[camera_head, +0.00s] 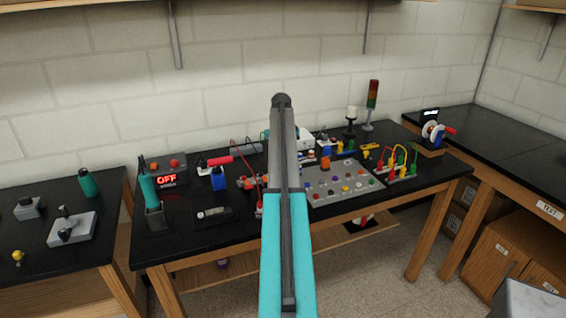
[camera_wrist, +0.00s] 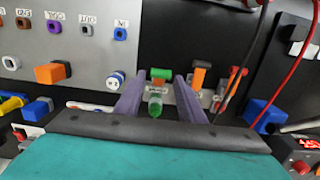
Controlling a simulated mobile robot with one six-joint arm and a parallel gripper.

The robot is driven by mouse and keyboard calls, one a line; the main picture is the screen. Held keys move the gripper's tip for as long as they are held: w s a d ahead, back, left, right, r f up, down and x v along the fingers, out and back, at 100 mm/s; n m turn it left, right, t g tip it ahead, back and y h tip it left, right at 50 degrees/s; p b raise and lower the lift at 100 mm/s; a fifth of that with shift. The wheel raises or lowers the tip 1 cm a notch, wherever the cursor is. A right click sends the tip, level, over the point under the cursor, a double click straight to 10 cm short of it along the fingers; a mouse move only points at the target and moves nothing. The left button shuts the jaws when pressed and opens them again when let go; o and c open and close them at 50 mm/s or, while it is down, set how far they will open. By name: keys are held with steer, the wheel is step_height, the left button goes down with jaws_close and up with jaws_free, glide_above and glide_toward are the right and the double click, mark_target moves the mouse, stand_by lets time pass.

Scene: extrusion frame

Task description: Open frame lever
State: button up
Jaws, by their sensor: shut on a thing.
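In the wrist view, my gripper (camera_wrist: 161,77) has its two grey-purple fingers on either side of a green block-like lever handle (camera_wrist: 161,74). It is shut on that handle. A green round-ended part (camera_wrist: 155,106) with a pale collar sits just below it, between the fingers. An orange handle (camera_wrist: 198,78) stands just right of the right finger, on a similar pale mount. In the head view my arm crosses the middle of the bench and hides the gripper and the green handle. I cannot tell how far the lever is turned.
A grey panel (camera_head: 335,184) with coloured knobs lies right of my arm; it also shows in the wrist view (camera_wrist: 75,35). A blue block (camera_wrist: 265,115) is near the right finger. A red OFF display (camera_head: 168,179) stands at left.

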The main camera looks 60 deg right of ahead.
steer(key=shift+w, duration=0.15)
stand_by(0.4)
steer(key=o, duration=1)
steer(key=shift+o, duration=0.2)
step_height(320, 180, up, 14)
steer(key=w+p, duration=0.1)
steer(key=p, duration=1)
steer(key=shift+d+f+p, duration=0.15)
steer(key=shift+d+p, duration=0.15)
steer(key=shift+d, duration=0.05)
steer(key=shift+s, duration=0.1)
